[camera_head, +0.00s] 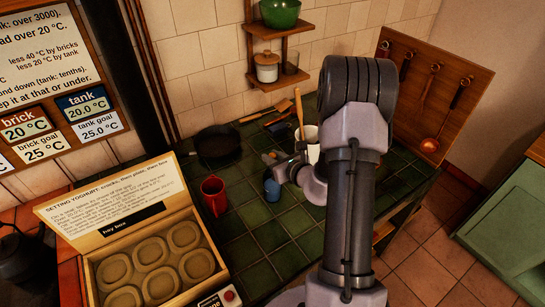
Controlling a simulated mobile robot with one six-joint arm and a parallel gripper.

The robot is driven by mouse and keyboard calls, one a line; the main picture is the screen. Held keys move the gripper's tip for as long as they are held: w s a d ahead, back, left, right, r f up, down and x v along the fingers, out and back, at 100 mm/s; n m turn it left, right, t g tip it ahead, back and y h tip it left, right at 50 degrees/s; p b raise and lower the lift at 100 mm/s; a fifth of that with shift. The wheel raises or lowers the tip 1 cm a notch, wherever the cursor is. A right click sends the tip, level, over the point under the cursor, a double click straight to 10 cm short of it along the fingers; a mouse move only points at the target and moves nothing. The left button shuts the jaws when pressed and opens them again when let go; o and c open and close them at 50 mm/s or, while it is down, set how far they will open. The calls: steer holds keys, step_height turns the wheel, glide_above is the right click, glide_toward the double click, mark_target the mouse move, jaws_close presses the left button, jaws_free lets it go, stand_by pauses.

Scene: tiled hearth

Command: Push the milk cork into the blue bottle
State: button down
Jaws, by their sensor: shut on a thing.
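A small blue vessel (272,190), which looks like the blue bottle, stands upright on the green tiled top (255,222). My gripper (274,160) is just above and behind it in the picture, with a gap to its rim. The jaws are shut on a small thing. It is too small and shadowed here to make out its shape, and I cannot pick out the milk cork for certain. My arm hides part of the tiles to the right.
A red mug (214,196) stands left of the blue vessel. A black pan (217,145) lies behind. A white pot (310,142) with a wooden handle stands close behind my gripper. The open hay box (215,283) is at front left. Tiles in front are clear.

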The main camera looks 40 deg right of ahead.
stand_by(0.8)
steer(key=c, duration=0.9)
jaws_free()
steer(key=shift+r, duration=0.1)
steer(key=shift+s+r, duration=0.1)
steer(key=shift+v, duration=1.9)
steer(key=shift+s+r+p, duration=0.1)
steer(key=shift+s+p, duration=0.1)
steer(key=shift+p, duration=0.1)
